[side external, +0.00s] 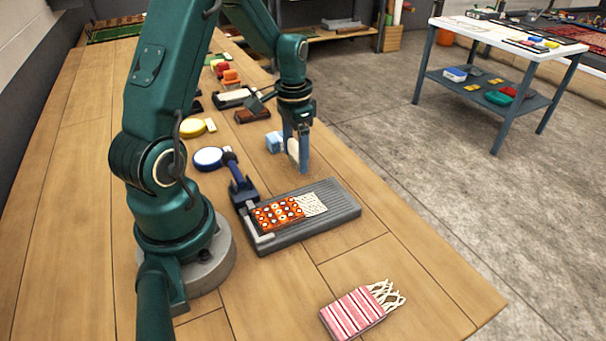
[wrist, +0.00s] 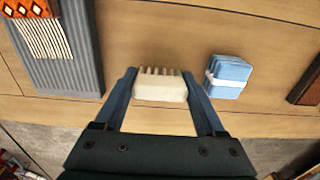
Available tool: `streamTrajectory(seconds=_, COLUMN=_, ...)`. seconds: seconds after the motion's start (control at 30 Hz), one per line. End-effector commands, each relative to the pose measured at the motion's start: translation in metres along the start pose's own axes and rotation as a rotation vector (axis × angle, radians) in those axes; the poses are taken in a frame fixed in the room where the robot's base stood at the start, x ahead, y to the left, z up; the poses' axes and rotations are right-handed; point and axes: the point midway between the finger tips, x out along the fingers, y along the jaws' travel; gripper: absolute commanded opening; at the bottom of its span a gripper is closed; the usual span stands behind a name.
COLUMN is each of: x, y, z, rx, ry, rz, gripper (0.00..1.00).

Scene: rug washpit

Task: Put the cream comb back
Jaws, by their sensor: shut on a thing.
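The cream comb (wrist: 160,86) is between the two fingers of my gripper (wrist: 163,92) in the wrist view, with its short teeth pointing away from the palm. My gripper (side external: 302,166) is shut on it. In the side view the comb (side external: 294,150) shows as a pale piece between the blue fingers, close above the wooden bench. I cannot tell whether it touches the bench. The gripper is just beyond the grey ridged board (side external: 335,209) and beside a light blue block (side external: 274,142).
A patterned orange rug with a cream fringe (side external: 313,204) lies on the board. The light blue block also shows in the wrist view (wrist: 228,76), banded in white. A pink striped rug (side external: 352,312) lies at the front. Brushes and coloured items line the bench behind. Bare wood surrounds the gripper.

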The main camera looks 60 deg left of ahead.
Motion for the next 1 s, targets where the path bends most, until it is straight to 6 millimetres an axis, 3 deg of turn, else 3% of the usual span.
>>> streamTrajectory(seconds=0.17, x=0.003, y=0.0, z=0.0, rx=0.0, ry=-0.001, rz=0.0, gripper=0.28)
streamTrajectory(seconds=0.2, x=0.003, y=0.0, z=0.0, rx=0.0, ry=0.0, rz=0.0, gripper=0.84)
streamTrajectory(seconds=0.23, x=0.003, y=0.0, z=0.0, rx=0.0, ry=0.0, rz=0.0, gripper=0.95)
streamTrajectory(seconds=0.27, x=0.003, y=0.0, z=0.0, rx=0.0, ry=0.0, rz=0.0, gripper=1.0)
streamTrajectory(seconds=0.63, x=-0.007, y=-0.001, z=-0.001, rx=0.0, ry=0.004, rz=-0.003, gripper=1.0)
streamTrajectory(seconds=1.0, x=-0.081, y=-0.001, z=-0.001, rx=0.0, ry=0.007, rz=-0.005, gripper=1.0)
